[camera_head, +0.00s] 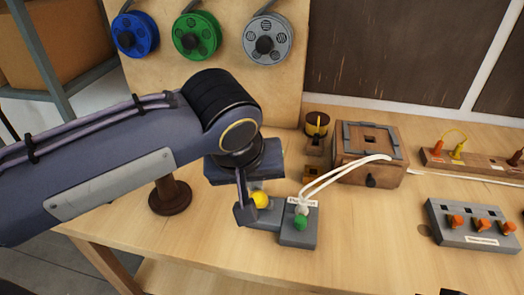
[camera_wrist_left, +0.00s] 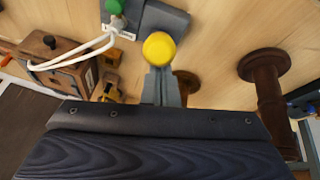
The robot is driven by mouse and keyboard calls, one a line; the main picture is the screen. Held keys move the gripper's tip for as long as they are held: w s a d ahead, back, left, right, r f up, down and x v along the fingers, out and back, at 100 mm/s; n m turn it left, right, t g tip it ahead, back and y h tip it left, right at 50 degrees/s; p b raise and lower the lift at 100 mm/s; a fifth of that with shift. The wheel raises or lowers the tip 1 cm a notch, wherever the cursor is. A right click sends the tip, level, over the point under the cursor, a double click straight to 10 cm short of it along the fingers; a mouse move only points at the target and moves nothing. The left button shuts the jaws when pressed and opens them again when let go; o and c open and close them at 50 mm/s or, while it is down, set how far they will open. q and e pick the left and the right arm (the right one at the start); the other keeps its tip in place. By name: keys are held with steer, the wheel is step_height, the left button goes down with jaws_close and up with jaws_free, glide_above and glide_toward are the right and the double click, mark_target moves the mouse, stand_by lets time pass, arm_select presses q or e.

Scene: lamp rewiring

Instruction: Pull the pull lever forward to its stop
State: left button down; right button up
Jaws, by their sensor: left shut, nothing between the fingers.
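A yellow ball knob (camera_head: 260,200), which looks like the pull lever's handle, stands beside a grey block (camera_head: 298,228) on the bench. My left gripper (camera_head: 246,208) is shut and empty, pointing down just left of the knob. In the left wrist view the yellow knob (camera_wrist_left: 159,48) shows at the tips of my shut left fingers (camera_wrist_left: 160,82). I cannot tell whether they touch it. The lever's stem is hidden. My right gripper is not clearly in view.
A green plug (camera_head: 300,222) with white cables runs from the grey block to a wooden box (camera_head: 368,155). A grey strip with orange switches (camera_head: 472,228) lies to the right. Wire spools (camera_head: 195,38) hang behind.

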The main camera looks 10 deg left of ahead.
arm_select(q)
step_height(320, 180, up, 12)
steer(key=a+p, duration=0.1)
steer(key=p, duration=0.2)
steer(key=shift+s+a+f, duration=0.25)
steer(key=shift+a, duration=0.05)
